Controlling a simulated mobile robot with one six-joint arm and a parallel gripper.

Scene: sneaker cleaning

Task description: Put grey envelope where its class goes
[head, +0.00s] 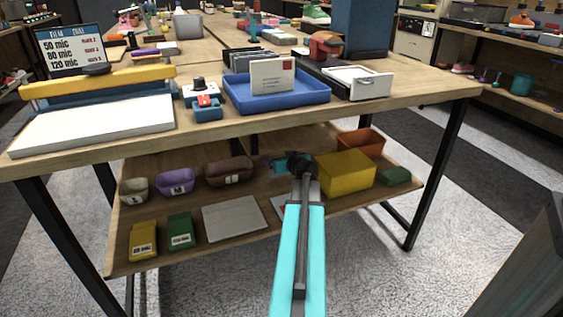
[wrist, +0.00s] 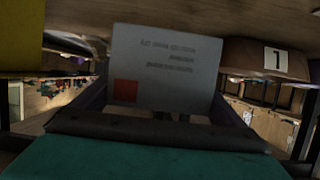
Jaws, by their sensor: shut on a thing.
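The grey envelope (wrist: 168,65), with a red square and a few lines of print, fills the middle of the wrist view. My gripper (wrist: 160,112) is shut on it. In the head view my gripper (head: 285,164) is at the lower shelf, partly hidden by my arm, between the brown bin and the yellow box; I cannot make out the envelope there. The brown bin (head: 230,172) carries a label "1", which also shows in the wrist view (wrist: 275,60). A purple bin (head: 175,182) and a pale grey bin (head: 134,189) stand left of it, both with labels too small to read.
The yellow box (head: 345,174), orange bin (head: 361,143) and green block (head: 396,177) sit right of my gripper. The tabletop (head: 420,92) is above the shelf. On it, a blue tray (head: 276,104) holds a pale envelope (head: 271,76) with a red mark.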

